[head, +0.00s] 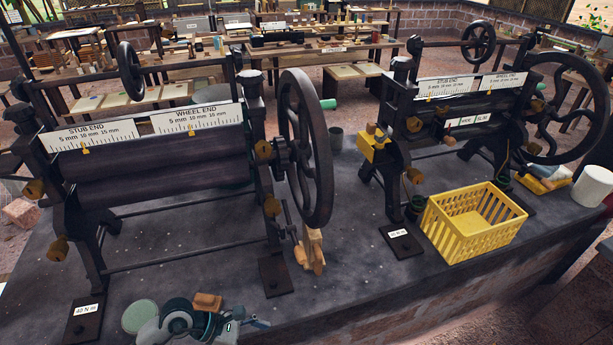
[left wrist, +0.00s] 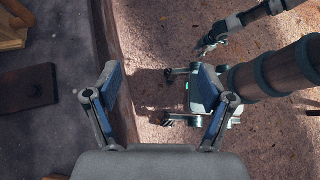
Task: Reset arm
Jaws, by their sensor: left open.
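My left gripper (left wrist: 160,70) is open and empty in the left wrist view, with its two blue-grey fingers spread apart. The dark stone edge of the bench and the brown ground lie beyond the fingers. In the head view, part of my left arm shows at the bottom edge, low over the front of the bench, with the gripper (head: 256,322) pointing right and its fingers only partly clear. It is in front of the left roller machine (head: 150,185) and apart from it.
A second roller machine (head: 470,100) stands at the right of the stone bench (head: 345,290). A yellow crate (head: 472,245) sits before it, with a white cylinder (head: 593,186) farther right. A wooden block (head: 208,301) and green disc (head: 139,316) lie near my left arm. The bench's front middle is clear.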

